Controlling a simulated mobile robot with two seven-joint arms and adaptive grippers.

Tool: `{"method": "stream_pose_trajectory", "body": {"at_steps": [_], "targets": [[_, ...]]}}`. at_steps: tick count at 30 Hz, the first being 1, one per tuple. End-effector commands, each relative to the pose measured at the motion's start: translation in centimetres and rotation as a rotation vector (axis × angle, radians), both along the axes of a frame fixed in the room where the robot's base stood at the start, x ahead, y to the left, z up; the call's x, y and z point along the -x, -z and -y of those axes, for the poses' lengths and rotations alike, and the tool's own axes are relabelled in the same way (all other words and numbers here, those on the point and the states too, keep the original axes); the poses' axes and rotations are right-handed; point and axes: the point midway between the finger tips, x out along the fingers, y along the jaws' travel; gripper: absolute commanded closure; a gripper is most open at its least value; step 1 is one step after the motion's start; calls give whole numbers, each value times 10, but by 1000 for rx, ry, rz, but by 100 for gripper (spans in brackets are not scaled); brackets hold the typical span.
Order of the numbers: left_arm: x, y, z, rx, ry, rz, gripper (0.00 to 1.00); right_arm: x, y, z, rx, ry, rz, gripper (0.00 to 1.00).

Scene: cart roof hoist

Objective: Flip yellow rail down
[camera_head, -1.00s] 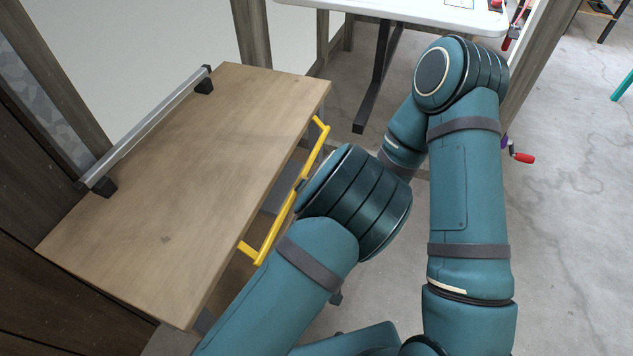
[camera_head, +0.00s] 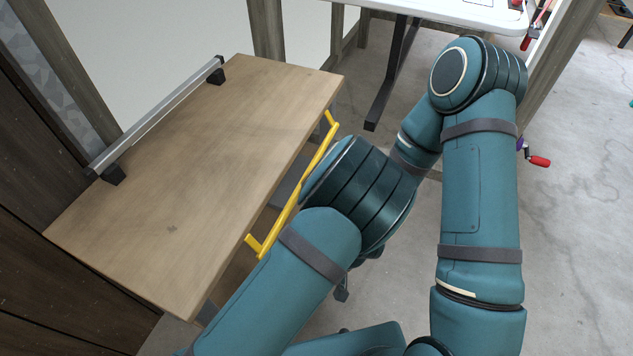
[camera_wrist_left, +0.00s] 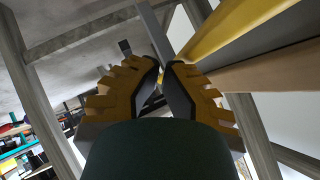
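The yellow rail (camera_head: 303,185) runs along the right-hand long side of the wooden cart top (camera_head: 200,170). It stands out from the side on short end arms, and my left arm covers part of its middle. In the left wrist view the yellow rail (camera_wrist_left: 235,22) crosses the upper right, beyond and to the right of the fingers. My left gripper (camera_wrist_left: 164,66) has its fingertips close together with a narrow gap. No rail shows between them, and whether it touches the rail is unclear. The head view hides the left gripper behind the arm. My right gripper is not visible.
A grey bar (camera_head: 160,115) on black end blocks lies along the cart's far left edge. A white table (camera_head: 450,14) stands at the back, with a dark leg (camera_head: 390,85). A wooden post (camera_head: 267,35) rises behind the cart. Open concrete floor (camera_head: 580,230) lies to the right.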

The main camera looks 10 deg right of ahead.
Motion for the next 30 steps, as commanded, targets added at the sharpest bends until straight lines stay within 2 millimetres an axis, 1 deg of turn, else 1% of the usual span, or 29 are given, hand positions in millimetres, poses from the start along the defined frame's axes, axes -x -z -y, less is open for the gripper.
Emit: {"method": "stream_pose_trajectory", "body": {"at_steps": [1, 5, 8, 15, 21, 25, 30], "targets": [[2, 7, -8, -10, -14, -15, 100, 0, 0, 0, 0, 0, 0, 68], [6, 4, -9, -11, -15, -17, 100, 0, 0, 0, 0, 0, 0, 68], [15, -4, -9, -10, -13, -15, 100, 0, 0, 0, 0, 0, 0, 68], [53, -37, -10, -4, -4, -5, 100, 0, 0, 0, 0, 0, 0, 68], [81, -59, -12, -2, -1, -2, 100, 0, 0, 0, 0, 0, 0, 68], [92, -68, -13, -2, -1, 0, 100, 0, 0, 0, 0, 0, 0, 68], [97, -72, -14, -1, 0, 1, 100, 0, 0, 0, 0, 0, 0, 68]]}}
